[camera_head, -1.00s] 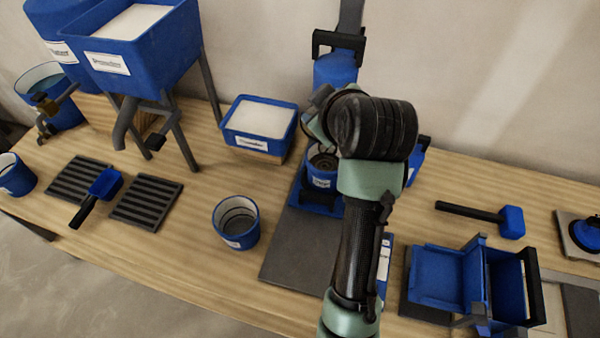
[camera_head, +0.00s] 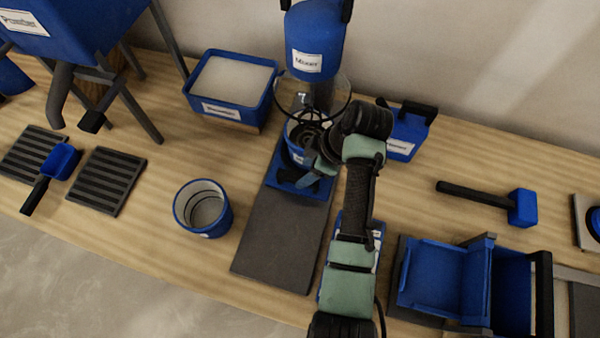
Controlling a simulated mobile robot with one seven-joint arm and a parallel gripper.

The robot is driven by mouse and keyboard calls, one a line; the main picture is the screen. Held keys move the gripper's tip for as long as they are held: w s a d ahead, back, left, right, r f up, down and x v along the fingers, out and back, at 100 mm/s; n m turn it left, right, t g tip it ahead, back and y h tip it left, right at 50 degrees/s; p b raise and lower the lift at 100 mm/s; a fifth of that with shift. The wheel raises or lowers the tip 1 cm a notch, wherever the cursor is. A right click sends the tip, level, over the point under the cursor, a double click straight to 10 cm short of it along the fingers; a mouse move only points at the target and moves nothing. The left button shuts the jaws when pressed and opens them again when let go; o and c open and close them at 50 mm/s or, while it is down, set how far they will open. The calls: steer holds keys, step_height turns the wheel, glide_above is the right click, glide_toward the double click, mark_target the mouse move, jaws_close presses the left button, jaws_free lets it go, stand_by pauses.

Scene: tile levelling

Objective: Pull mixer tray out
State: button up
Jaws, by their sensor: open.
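The blue mixer (camera_head: 312,62) stands at the back of the table, its whisk hanging inside a clear round guard. The blue mixer tray (camera_head: 284,178) lies under it at the rear end of a dark grey slide plate (camera_head: 280,240). A blue bucket (camera_head: 294,153) stands on the tray beneath the whisk. My gripper (camera_head: 312,180) is open at the tray's front right, close to its dark handle. The wrist hides part of the bucket and tray, and I cannot tell whether the fingers touch the handle.
An empty blue bucket (camera_head: 203,208) stands left of the slide plate. A blue powder bin (camera_head: 231,88) is behind it. A blue labelled box (camera_head: 408,135) stands right of the mixer. A mallet (camera_head: 490,203) and a blue hinged box (camera_head: 445,280) lie to the right. The plate's front is clear.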

mark_target(298, 177)
steer(key=shift+x, duration=2)
steer(key=shift+w, duration=0.1)
jaws_close()
